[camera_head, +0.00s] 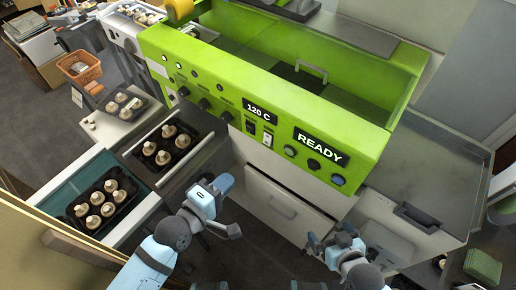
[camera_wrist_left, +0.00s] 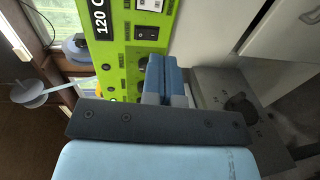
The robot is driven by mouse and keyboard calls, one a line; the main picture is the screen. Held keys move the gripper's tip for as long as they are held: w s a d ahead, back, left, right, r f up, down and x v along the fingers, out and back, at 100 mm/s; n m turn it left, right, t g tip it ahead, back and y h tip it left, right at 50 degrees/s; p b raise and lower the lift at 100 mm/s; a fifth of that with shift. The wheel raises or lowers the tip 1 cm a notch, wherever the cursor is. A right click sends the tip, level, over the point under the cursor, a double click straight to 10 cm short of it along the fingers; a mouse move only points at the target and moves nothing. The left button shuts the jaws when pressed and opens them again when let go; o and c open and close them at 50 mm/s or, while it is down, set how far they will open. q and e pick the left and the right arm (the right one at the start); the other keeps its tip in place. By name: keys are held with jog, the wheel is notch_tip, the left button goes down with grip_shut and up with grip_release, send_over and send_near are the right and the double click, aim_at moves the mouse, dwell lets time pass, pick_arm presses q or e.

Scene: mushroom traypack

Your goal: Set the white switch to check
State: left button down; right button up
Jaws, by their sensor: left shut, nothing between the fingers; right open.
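The white switch (camera_head: 268,139) is on the front panel of the green machine (camera_head: 225,85), right of the "120 C" display (camera_head: 261,109) and beside a black switch (camera_head: 250,127). In the left wrist view the white switch (camera_wrist_left: 151,5) is cut by the top edge, with the black switch (camera_wrist_left: 147,32) below it; its setting is too small to read. My left gripper (camera_head: 224,184) is shut and empty, below the panel and apart from it. Its closed blue fingers (camera_wrist_left: 165,78) show in the wrist view. My right gripper (camera_head: 326,240) is open and empty, lower right.
Black trays of mushrooms (camera_head: 101,205) stand at the left, another (camera_head: 169,150) nearer the machine. A "READY" display (camera_head: 320,147) and several round knobs (camera_head: 289,151) share the panel. A white drawer (camera_head: 282,205) lies below. A metal counter (camera_head: 425,180) is clear at right.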

aim_at(266, 144)
pick_arm(q)
jog(key=shift+d, duration=0.2)
jog(key=p+x, duration=0.1)
jog(key=x, duration=1.2)
jog(key=shift+w+d, duration=0.15)
jog(key=shift+w, duration=0.2)
jog(key=shift+w+d, duration=0.2)
jog(key=shift+w, duration=0.05)
jog(key=shift+a+f, duration=0.1)
